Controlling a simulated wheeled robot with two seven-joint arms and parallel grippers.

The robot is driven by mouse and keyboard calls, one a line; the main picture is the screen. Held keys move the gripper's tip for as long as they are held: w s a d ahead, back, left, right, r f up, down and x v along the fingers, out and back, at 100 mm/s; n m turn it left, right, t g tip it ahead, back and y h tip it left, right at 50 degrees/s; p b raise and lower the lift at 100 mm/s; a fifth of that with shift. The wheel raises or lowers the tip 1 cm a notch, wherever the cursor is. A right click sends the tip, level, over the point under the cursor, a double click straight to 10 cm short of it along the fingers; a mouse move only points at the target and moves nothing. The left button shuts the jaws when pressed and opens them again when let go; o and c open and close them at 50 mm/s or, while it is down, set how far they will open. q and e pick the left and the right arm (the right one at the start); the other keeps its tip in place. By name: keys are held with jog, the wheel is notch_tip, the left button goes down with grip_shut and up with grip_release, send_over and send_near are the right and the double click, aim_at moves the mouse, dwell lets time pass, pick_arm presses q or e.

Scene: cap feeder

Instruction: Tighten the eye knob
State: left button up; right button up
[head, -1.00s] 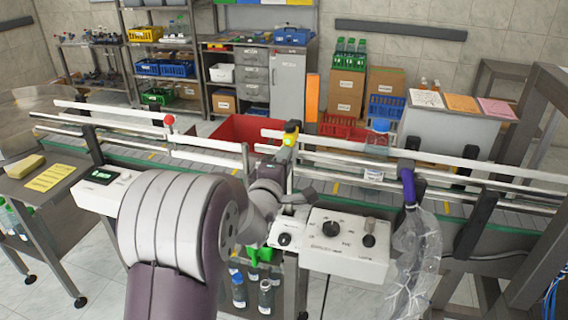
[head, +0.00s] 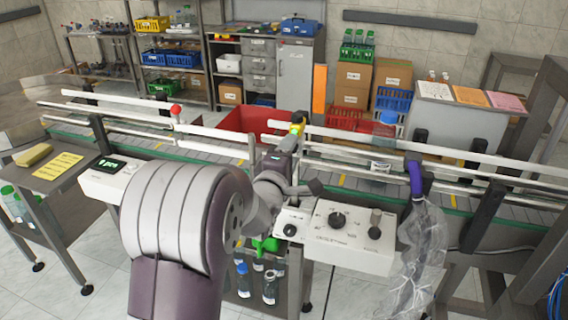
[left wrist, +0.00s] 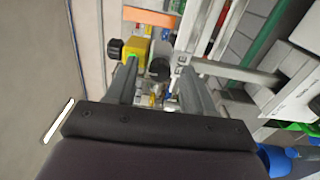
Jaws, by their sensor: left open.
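A yellow sensor block (head: 297,126) stands on a post at the conveyor's near rail. In the left wrist view the yellow block (left wrist: 136,50) has a black knob (left wrist: 115,48) on its left side. A second dark round knob (left wrist: 158,68) shows between the fingers; I cannot tell which of the two is the eye knob. My left gripper (left wrist: 158,88) is open, its fingers reaching toward the post on either side of the dark knob, with no clear contact. In the head view my left gripper (head: 288,150) is just below the yellow block, its fingertips partly hidden.
A white control box (head: 350,248) with dials sits right of my arm. A plastic bag (head: 418,255) hangs at the right. A red-ball stick (head: 176,110) and a small display box (head: 106,178) are left.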

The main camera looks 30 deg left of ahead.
pick_arm(q)
jog(key=p+v, duration=0.2)
jog(key=v, duration=1)
jog(key=shift+s+f, duration=0.1)
